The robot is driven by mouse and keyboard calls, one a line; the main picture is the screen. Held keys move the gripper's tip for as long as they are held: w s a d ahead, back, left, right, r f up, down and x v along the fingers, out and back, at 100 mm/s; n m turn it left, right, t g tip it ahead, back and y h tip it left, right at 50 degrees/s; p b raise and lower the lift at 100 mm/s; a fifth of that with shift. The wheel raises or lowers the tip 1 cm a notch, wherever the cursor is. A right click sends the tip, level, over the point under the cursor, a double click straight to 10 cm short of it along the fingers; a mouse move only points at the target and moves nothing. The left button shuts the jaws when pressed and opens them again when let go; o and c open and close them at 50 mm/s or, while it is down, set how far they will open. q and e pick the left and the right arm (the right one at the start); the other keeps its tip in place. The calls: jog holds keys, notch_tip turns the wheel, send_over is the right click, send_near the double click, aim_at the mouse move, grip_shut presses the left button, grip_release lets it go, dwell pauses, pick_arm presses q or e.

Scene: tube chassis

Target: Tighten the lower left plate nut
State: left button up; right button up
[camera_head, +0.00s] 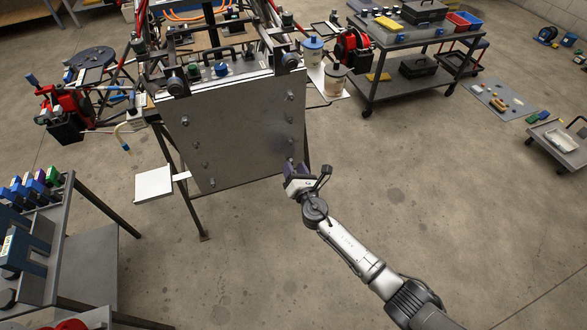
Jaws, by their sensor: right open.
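A grey metal plate (240,130) stands upright on the tube chassis. Studs with nuts run down its left and right sides. The lower left plate nut (212,183) sits near the plate's bottom left corner, and nothing covers it. My right gripper (294,168) is open, in front of the plate's lower right corner, well to the right of that nut. I cannot tell whether it touches the plate. It partly hides that corner. My left gripper is not in view.
A white panel (154,184) juts out left of the plate. A rack with coloured items (45,185) stands at the left. A tool cart (400,38) stands behind at the right. The floor (250,260) in front of the plate is clear.

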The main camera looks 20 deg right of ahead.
jog(key=shift+w, duration=0.5)
grip_shut()
